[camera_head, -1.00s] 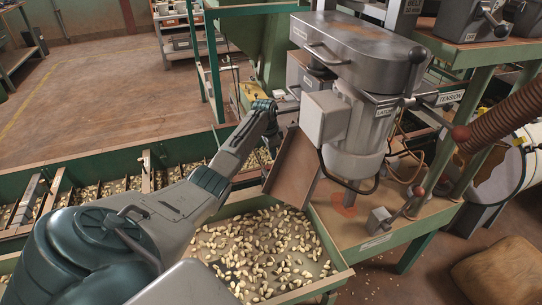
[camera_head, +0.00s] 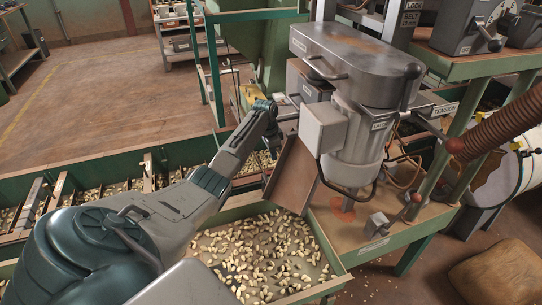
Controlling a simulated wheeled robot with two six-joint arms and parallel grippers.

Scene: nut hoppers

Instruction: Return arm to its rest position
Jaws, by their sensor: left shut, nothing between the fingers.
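My left arm comes in from the lower left and reaches over the green-sided nut tray (camera_head: 333,266) toward the grey machine (camera_head: 362,65). My left gripper (camera_head: 287,117) is at the arm's far end, close to the left side of the machine's white box. It is small and partly lost against the machine; it looks shut with nothing visible in it. I cannot tell whether it touches the machine. My right gripper does not show.
A tilted brown chute plate (camera_head: 291,175) stands beside the arm above the tray. A long green trough (camera_head: 113,165) with nuts runs behind my arm. A ribbed hose (camera_head: 500,122), a white drum (camera_head: 500,185) and a sack (camera_head: 497,272) are at right. Open floor (camera_head: 95,90) lies at back left.

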